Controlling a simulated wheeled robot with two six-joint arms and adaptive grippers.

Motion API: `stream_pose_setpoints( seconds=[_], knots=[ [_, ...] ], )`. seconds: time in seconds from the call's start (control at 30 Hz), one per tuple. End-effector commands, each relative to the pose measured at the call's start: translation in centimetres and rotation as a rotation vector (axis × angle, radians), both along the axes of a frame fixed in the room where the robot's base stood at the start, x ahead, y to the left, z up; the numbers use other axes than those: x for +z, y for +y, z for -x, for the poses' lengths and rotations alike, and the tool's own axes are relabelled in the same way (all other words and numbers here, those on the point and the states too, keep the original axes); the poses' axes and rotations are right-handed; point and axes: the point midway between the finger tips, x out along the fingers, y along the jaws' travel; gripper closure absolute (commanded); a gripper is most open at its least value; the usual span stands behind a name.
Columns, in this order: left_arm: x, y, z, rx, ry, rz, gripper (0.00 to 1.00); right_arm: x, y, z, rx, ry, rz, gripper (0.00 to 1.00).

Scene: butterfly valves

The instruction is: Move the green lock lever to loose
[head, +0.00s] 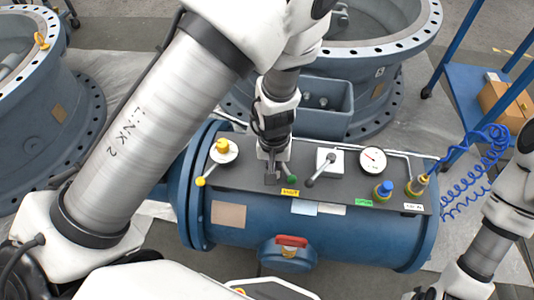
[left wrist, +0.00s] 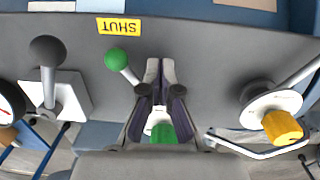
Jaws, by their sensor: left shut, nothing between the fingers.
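The green lock lever's ball knob (head: 292,181) is on the grey panel of the blue valve body, beside a yellow label. In the left wrist view the green ball (left wrist: 116,58) sits close to a yellow SHUT label (left wrist: 119,25), its rod running to a white hub. A green cap (left wrist: 163,132) on that hub is partly hidden behind my fingers. My left gripper (head: 272,180) points down at the panel, shut and empty. In the wrist view its fingertips (left wrist: 160,68) are just beside the lever rod, to its right; contact cannot be told. My right gripper is out of view.
A yellow knob with lever (head: 222,147) and a grey-handled lever (head: 326,160) flank the green one. A gauge (head: 372,159), blue knob (head: 384,189) and coiled blue hose (head: 480,150) are to the right. A red handle (head: 291,240) is on the valve's front.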

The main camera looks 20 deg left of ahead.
Motion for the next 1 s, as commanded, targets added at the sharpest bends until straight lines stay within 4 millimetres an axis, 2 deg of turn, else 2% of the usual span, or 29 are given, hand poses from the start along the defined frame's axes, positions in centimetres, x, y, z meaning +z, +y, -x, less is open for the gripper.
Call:
stream_pose_setpoints(
  seconds=[0.03, 0.53, 0.87, 1.0],
  knots=[
    [1.3, -0.4, -0.3, -0.033, -0.022, -0.029, 1.00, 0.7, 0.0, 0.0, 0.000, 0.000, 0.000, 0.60],
    [5.5, -0.1, -0.1, -0.032, -0.025, -0.030, 1.00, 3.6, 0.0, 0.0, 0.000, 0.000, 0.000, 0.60],
    [5.5, -0.1, -0.1, -0.032, -0.025, -0.029, 1.00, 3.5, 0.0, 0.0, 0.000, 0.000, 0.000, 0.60],
    [4.5, -0.1, -0.1, -0.032, -0.025, -0.029, 1.00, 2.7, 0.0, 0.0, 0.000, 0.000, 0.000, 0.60]
  ],
)
